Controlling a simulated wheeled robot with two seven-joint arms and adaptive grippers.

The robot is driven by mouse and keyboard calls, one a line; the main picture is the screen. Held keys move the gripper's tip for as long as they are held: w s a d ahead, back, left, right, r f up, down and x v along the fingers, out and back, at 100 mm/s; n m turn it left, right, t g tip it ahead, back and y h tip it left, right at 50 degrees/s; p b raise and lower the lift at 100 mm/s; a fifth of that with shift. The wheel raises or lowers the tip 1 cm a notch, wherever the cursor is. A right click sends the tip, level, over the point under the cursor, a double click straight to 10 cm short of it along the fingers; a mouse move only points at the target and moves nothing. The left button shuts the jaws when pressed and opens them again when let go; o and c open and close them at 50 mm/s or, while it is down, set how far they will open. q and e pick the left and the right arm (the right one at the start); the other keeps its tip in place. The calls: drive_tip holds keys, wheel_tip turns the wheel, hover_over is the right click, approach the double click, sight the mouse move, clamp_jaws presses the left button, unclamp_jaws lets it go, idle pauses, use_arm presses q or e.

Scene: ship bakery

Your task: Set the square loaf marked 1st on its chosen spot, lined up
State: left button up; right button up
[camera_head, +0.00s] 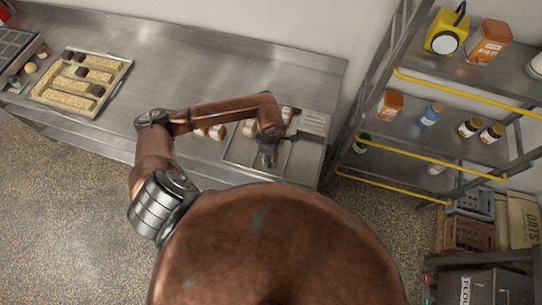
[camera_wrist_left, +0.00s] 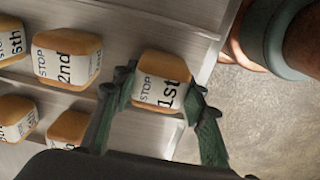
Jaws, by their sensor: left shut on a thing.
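The square loaf marked 1st (camera_wrist_left: 160,80) has a golden-brown crust and a white band reading "STOP 1st". It sits between the fingers of my left gripper (camera_wrist_left: 163,92), which is shut on it in the left wrist view. In the head view my left gripper (camera_head: 268,160) points down over the tray area at the right end of the counter, and the loaf in it cannot be made out there. I cannot tell whether the loaf touches the surface below. No marking of the chosen spot can be made out. My right gripper is not in view.
In the left wrist view the loaf marked 2nd (camera_wrist_left: 66,57), one marked 5th (camera_wrist_left: 10,42) and other banded loaves (camera_wrist_left: 68,128) stand to the left. A tray of blocks (camera_head: 82,80) lies at the counter's left. The middle counter (camera_head: 215,75) is clear; a shelf rack (camera_head: 400,140) stands right.

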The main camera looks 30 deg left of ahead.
use_arm(q)
drive_tip(key=shift+f, duration=0.1)
drive_tip(key=o, duration=1.2)
drive_tip(key=shift+c, duration=0.2)
drive_tip(key=shift+r, duration=0.55)
wheel_tip(320, 180, up, 11)
drive_tip(key=b, duration=0.2)
drive_tip(key=shift+r, duration=0.1)
